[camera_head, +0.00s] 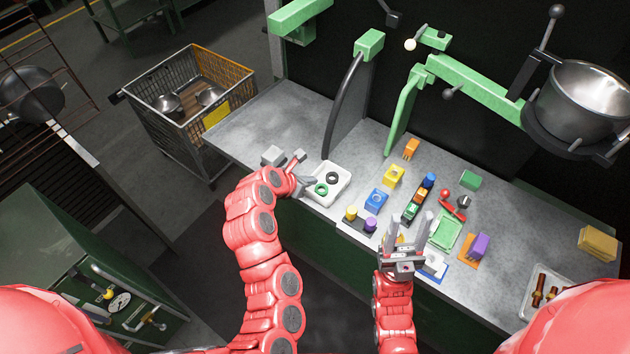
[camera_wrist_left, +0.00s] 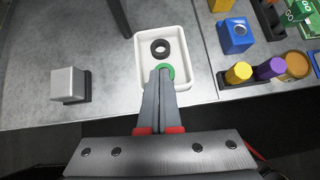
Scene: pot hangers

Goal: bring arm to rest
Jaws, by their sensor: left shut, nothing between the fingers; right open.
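My left arm (camera_head: 262,240) is red and reaches in from the left of the head view. My left gripper (camera_head: 305,183) is over the left edge of a white tray (camera_head: 342,193). In the left wrist view its fingers (camera_wrist_left: 161,80) are together with nothing between them, and they partly cover a green ring (camera_wrist_left: 169,72) in the tray. A black ring (camera_wrist_left: 160,47) lies in the tray beyond the fingertips. My right gripper (camera_head: 408,232) is open and empty, its fingers pointing up the picture, above the front of the grey table around small coloured blocks.
A grey block (camera_head: 272,155) stands left of the tray. Blue (camera_head: 376,201), yellow and green pieces fill the table's middle. A pot (camera_head: 583,98) sits in a holder at the upper right. A wire basket cart (camera_head: 190,95) stands left of the table.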

